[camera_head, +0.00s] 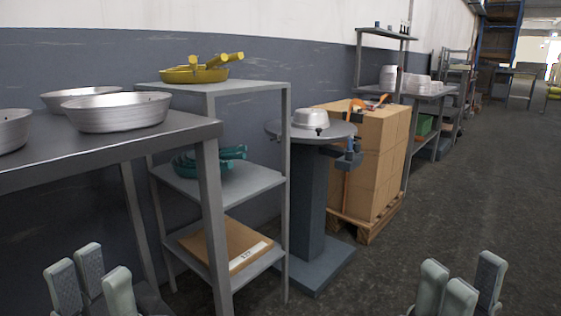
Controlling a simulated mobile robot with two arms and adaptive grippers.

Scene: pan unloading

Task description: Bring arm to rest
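My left gripper (88,284) is at the bottom left, in front of and below the table's edge. Its fingers are spread apart with nothing between them. My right gripper (459,287) is at the bottom right, over the open floor. Its fingers are also spread and empty. Both grippers are apart from every object, and only their finger ends show; the rest of both arms is out of the picture.
A grey table (189,133) with metal pans (117,112) is at the left. Behind it stand a shelf unit (255,87) with yellow pans (195,75), and a pedestal (312,200) bearing a metal bowl (311,119). Boxes (381,155) sit on a pallet (368,228). Floor at the right is clear.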

